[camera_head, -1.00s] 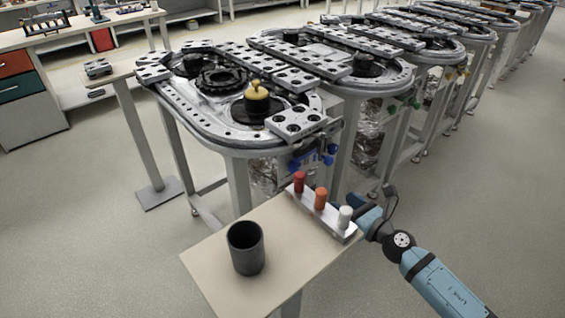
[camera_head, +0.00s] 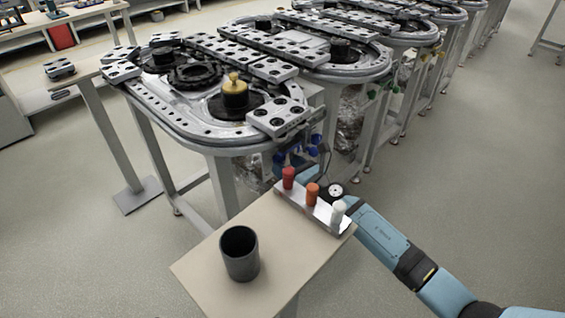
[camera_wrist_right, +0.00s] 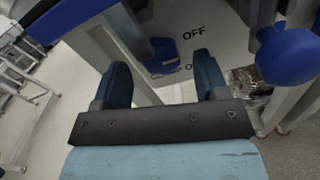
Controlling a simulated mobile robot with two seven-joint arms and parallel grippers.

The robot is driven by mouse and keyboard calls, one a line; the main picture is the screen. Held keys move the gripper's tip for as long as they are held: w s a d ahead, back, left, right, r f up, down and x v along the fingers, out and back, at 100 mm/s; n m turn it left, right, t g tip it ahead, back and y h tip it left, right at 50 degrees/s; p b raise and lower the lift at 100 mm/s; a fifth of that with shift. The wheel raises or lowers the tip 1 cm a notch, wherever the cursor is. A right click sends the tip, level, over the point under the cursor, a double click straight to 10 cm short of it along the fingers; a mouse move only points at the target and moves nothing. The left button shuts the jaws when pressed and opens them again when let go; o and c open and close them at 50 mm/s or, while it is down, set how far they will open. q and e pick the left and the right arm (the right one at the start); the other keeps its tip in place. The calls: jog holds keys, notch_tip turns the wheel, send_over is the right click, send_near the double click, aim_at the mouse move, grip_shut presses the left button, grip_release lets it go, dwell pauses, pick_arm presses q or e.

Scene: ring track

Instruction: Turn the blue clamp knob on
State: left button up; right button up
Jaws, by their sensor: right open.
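Blue clamp knobs (camera_head: 314,151) sit on the side of the nearest ring track, under its front right corner. In the right wrist view a blue knob (camera_wrist_right: 163,54) is ahead of my fingers, between their lines, beside a panel lettered "OFF". A second, larger blue knob (camera_wrist_right: 287,54) is to the right, outside the fingers. I cannot tell which knob the task means. My right gripper (camera_wrist_right: 158,84) is open and empty, its two dark blue fingers apart. In the head view it is mostly hidden behind the small rack, close to the knobs. My left gripper is out of view.
A small table (camera_head: 205,268) in front holds a dark cup (camera_head: 240,254) and a rack (camera_head: 322,213) with red, orange and white pegs. My right arm passes just right of this rack. Table legs (camera_head: 222,186) stand near the knobs. Open floor lies to the right.

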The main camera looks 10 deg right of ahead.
jog(key=shift+x, duration=1.1)
jog(key=c, duration=0.9)
